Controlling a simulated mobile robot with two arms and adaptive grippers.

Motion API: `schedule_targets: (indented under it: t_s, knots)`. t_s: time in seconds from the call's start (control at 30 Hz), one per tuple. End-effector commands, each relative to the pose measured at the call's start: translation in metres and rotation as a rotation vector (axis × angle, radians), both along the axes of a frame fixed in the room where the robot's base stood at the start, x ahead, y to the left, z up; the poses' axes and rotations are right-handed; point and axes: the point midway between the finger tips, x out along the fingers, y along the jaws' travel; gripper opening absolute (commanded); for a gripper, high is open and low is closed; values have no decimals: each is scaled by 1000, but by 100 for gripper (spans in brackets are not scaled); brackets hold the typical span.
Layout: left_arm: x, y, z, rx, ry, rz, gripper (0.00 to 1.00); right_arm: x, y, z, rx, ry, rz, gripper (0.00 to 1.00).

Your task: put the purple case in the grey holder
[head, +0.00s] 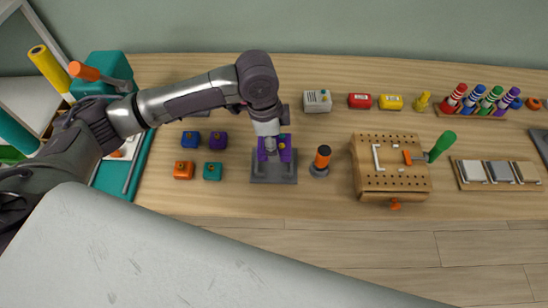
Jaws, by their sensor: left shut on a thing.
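The grey holder (274,179) lies flat on the wooden table, left of the middle. The purple case (286,156) is at the holder, under my left gripper (273,151). My left gripper points down from above and is shut on the purple case. The gripper and arm hide part of the case. I cannot tell whether the case is fully seated in the holder or still a little above it. My right gripper does not show.
An orange-and-black tool on a round base (321,160) stands close to the holder's right. Small blocks, including an orange one (184,170) and a teal one (212,171), lie to the left. A wooden pegboard box (390,186) stands farther right. Bare table lies in front.

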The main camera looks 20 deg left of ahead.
Motion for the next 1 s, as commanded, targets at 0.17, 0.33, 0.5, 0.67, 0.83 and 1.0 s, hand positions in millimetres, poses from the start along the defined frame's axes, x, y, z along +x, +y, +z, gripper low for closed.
schedule_targets:
  t_s: [0.17,0.33,0.5,0.67,0.83,1.0]
  knots:
    - [-1,0,-18,0,1,1,24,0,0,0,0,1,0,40]
    - [-1,0,-47,1,2,2,24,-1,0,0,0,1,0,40]
    - [0,0,-61,0,-1,1,24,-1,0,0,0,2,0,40]
    - [0,0,-61,1,-2,1,24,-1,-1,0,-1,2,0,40]
    - [-1,0,-63,0,-1,1,24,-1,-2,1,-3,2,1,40]
    - [0,0,-63,0,-1,1,85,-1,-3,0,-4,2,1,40]
